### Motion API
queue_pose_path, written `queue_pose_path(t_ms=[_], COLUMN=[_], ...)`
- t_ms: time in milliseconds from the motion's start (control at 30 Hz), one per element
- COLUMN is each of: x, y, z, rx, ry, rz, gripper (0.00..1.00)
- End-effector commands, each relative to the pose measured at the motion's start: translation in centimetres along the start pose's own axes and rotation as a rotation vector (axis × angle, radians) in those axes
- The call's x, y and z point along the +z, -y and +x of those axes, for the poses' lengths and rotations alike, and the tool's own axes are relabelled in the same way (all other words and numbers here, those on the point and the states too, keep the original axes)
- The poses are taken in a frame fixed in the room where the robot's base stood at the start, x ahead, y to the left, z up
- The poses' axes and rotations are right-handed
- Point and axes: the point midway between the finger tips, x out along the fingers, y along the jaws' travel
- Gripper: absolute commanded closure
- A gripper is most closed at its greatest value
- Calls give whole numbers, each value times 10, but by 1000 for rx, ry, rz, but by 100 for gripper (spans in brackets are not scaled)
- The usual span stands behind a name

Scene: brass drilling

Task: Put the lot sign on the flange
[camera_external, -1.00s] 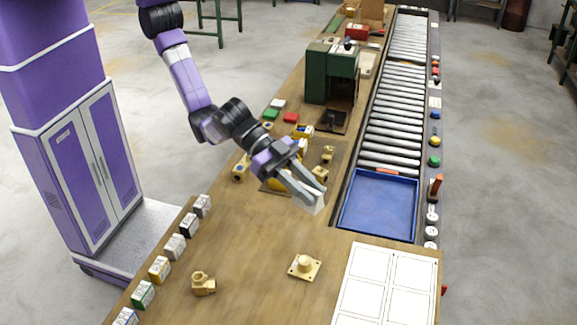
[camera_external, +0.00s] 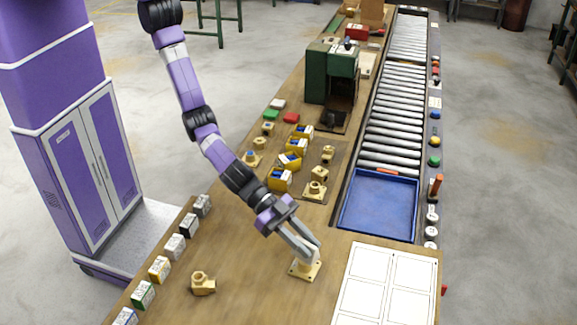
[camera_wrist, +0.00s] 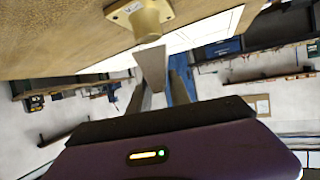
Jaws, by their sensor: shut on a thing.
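The brass flange (camera_external: 304,270) has a square base with a round boss and stands on the bench in front of the white sheet. It also shows at the top of the wrist view (camera_wrist: 140,18). In the external view the fingers mostly hide the sign.
A brass elbow fitting (camera_external: 202,284) lies to the left. Several coloured holders (camera_external: 159,269) line the bench's left edge. A blue tray (camera_external: 378,204) and white panelled sheet (camera_external: 385,288) are on the right. Yellow boxes (camera_external: 280,180) and brass parts stand behind; bare bench surrounds the flange.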

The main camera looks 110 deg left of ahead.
Motion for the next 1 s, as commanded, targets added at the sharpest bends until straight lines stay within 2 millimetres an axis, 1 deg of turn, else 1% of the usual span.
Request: queue_pose_path(t_ms=[33, 133, 533, 567, 600, 667, 1000], x=[6, 14, 18, 17, 17, 17, 15], y=[0, 0, 0, 0, 0, 0, 0], z=[3, 6, 8, 7, 7, 7, 6], rx=[0, 1, 1, 1, 1, 1, 1], ry=[1, -1, -2, -1, -1, -1, -1], rz=[1, 0, -1, -1, -1, -1, 0], gripper=[100, 100, 100, 72, 64, 54, 54])
